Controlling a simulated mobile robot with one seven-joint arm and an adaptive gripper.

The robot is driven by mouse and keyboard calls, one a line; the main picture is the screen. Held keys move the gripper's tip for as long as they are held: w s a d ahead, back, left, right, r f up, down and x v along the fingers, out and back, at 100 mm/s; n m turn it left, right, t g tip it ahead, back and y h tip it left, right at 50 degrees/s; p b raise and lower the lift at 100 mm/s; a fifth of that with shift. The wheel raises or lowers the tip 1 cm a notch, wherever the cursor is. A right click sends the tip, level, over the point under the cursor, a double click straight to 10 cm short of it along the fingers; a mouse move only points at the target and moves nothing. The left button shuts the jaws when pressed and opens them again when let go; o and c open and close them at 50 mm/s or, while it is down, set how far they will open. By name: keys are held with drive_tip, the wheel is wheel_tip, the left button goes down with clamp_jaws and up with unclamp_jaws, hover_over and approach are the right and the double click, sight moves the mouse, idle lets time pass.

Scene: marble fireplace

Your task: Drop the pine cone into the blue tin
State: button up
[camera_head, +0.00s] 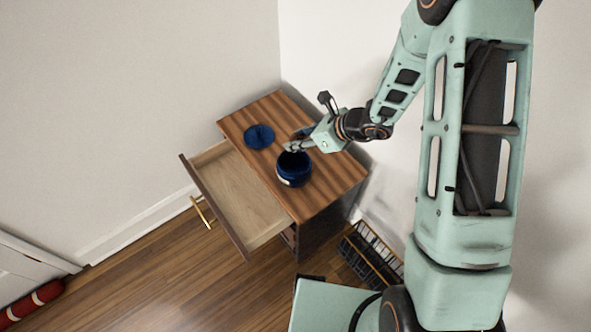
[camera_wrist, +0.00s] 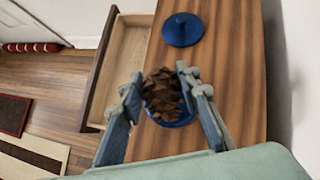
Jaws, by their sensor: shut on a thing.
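A brown pine cone (camera_wrist: 161,93) is between the two fingers of my gripper (camera_wrist: 159,76) in the wrist view. My gripper (camera_head: 290,147) is shut on it. The open blue tin (camera_head: 294,171) stands upright on the wooden cabinet top, and my gripper is just above its far rim in the head view. In the wrist view the pine cone covers much of the blue tin (camera_wrist: 182,121), so the tin's inside is mostly hidden there. I cannot clearly make out the pine cone in the head view.
A round blue lid (camera_head: 259,136) with a knob lies on the wooden cabinet (camera_head: 331,184), apart from the tin. The cabinet's drawer (camera_head: 240,192) is pulled open and looks empty. A black wire basket (camera_head: 371,256) stands on the floor. White walls are close behind the cabinet.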

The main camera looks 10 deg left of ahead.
wheel_tip(320, 180, down, 5)
drive_tip(key=b, duration=0.3)
drive_tip(key=o, duration=0.9)
drive_tip(key=shift+o, duration=0.2)
drive_tip(key=v, duration=1.2)
drive_tip(key=shift+r, duration=0.1)
